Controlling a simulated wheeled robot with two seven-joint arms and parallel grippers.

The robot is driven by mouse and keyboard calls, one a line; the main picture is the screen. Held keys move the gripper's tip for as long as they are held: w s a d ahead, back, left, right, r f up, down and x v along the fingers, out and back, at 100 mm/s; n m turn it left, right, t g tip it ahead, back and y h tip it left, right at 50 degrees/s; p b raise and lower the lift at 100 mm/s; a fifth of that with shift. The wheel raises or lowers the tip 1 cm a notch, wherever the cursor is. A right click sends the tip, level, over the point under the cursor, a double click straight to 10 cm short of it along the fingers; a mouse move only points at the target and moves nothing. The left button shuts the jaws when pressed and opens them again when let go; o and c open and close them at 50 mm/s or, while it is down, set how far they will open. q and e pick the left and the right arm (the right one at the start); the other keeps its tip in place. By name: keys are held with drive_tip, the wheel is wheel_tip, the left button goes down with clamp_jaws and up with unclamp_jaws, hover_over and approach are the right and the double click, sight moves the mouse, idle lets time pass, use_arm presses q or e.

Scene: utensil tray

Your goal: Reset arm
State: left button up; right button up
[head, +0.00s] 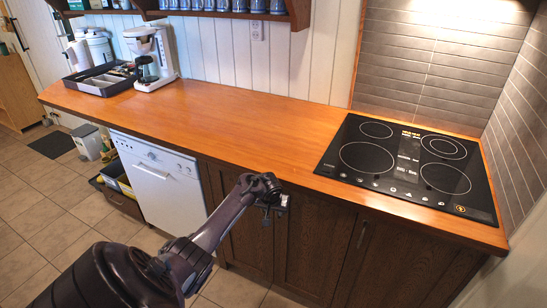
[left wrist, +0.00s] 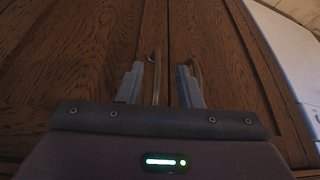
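My left arm reaches in from the bottom left of the head view. Its gripper (head: 272,207) is in front of the dark wooden cabinet doors (head: 305,240), below the counter's front edge. In the left wrist view the two grey fingers of the left gripper (left wrist: 160,88) stand apart, with nothing held between them. One curved door handle (left wrist: 155,75) shows between the fingers, and another (left wrist: 197,72) shows beside the right finger. I cannot tell whether the fingers touch the handles. My right gripper is not in view.
A wooden counter (head: 250,108) runs above the cabinets, with a black cooktop (head: 400,165) at right. A dark utensil tray (head: 82,86) and a white coffee maker (head: 150,55) stand at its left end. A white dishwasher (head: 160,185) is left of the doors. The counter's middle is clear.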

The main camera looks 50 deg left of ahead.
use_arm(q)
drive_tip(key=shift+v, duration=1.05)
drive_tip(key=shift+d+f, duration=0.1)
drive_tip(key=shift+f, duration=0.1)
drive_tip(key=s+d+f+m+h, duration=0.1)
drive_tip(key=s+d+f, duration=0.45)
drive_tip(key=f, duration=0.35)
drive_tip(key=s+d+f+m+g, duration=0.1)
drive_tip(key=s+d+f+m, duration=0.1)
drive_tip(key=s+d+f, duration=0.45)
drive_tip(key=s+d+f+m+h, duration=0.1)
drive_tip(key=s+d+f, duration=0.4)
drive_tip(key=f, duration=0.6)
drive_tip(key=s+d+f+m, duration=0.1)
drive_tip(key=s+d+f, duration=0.2)
drive_tip(key=s, duration=0.6)
drive_tip(key=s+d+f+m+g, duration=0.1)
drive_tip(key=s+d+f+m, duration=0.1)
drive_tip(key=s+d, duration=0.4)
drive_tip(key=s+d+f+m, duration=0.1)
drive_tip(key=s+d+f, duration=0.3)
drive_tip(key=s, duration=0.9)
drive_tip(key=shift+d+f+m+g, duration=0.2)
drive_tip(key=shift+f+m+g, duration=0.15)
drive_tip(key=shift+f, duration=0.25)
